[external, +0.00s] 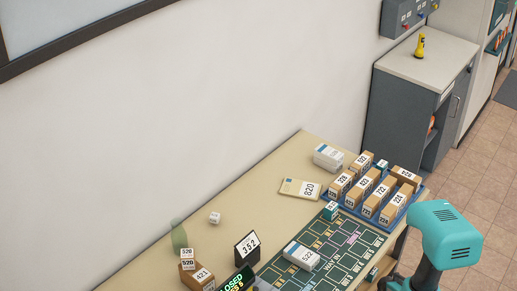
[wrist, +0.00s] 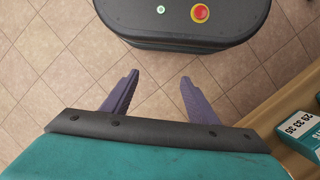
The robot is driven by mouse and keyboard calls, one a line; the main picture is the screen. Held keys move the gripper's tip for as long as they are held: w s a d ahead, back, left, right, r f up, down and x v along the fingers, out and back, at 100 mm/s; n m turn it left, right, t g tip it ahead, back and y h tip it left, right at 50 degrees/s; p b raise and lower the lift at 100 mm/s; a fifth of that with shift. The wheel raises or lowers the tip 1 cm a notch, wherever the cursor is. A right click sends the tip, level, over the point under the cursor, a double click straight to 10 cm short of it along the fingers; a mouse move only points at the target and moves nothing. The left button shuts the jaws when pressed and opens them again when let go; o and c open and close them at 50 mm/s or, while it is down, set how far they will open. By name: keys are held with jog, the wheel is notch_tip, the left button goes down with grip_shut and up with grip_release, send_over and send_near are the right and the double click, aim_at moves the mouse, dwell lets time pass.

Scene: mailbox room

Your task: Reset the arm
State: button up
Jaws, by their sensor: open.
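My gripper (wrist: 158,95) shows in the wrist view with its two purple fingers spread apart and nothing between them. Tiled floor lies below the fingers, and my own dark base with a red button is just beyond them. In the external view my teal arm is at the lower right, beside the table's right edge. The gripper's fingers do not show there.
A grey cabinet (external: 400,110) stands behind. The tiled floor (external: 480,195) at right is clear.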

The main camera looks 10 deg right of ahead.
jog(key=s+a+g, duration=0.2)
jog(key=s+a, duration=0.1)
jog(key=s, duration=0.4)
jog(key=shift+s+a+n+y, duration=0.2)
jog(key=shift+n+y, duration=0.1)
jog(key=shift+n, duration=0.1)
dwell(0.6)
